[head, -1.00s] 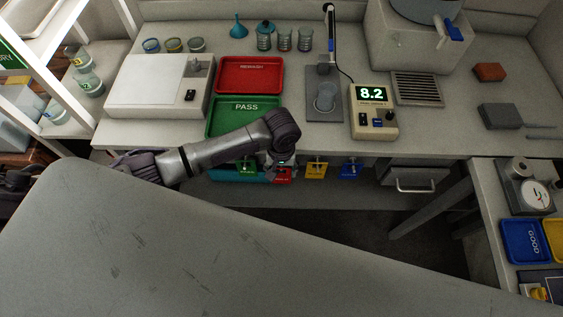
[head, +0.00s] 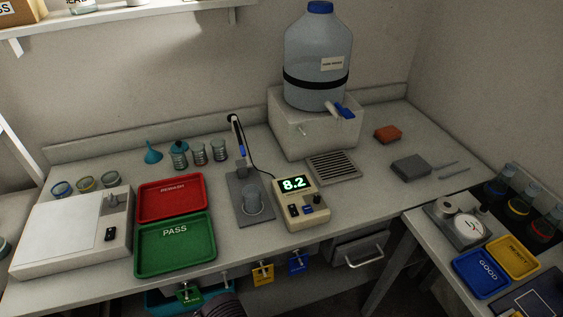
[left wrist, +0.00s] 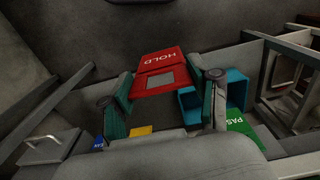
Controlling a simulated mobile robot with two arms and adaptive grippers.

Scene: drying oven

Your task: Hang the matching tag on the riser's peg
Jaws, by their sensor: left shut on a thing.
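My left gripper (left wrist: 166,88) is shut on a red tag marked HOLD (left wrist: 157,57), which sits between its fingers in the left wrist view. In the head view only a bit of my left arm shows at the bottom edge; the gripper and held tag are out of sight. A green tag (head: 188,294), a yellow tag (head: 262,273) and a blue tag (head: 297,263) hang along the bench front. The pale riser (head: 290,113) stands at the back under a water jug, with a small peg (head: 303,130) on its front. The meter (head: 300,205) reads 8.2. My right gripper is not in view.
A red tray (head: 172,198) and a green PASS tray (head: 175,246) lie at the left. A probe stand with a beaker (head: 252,201) is beside the meter.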

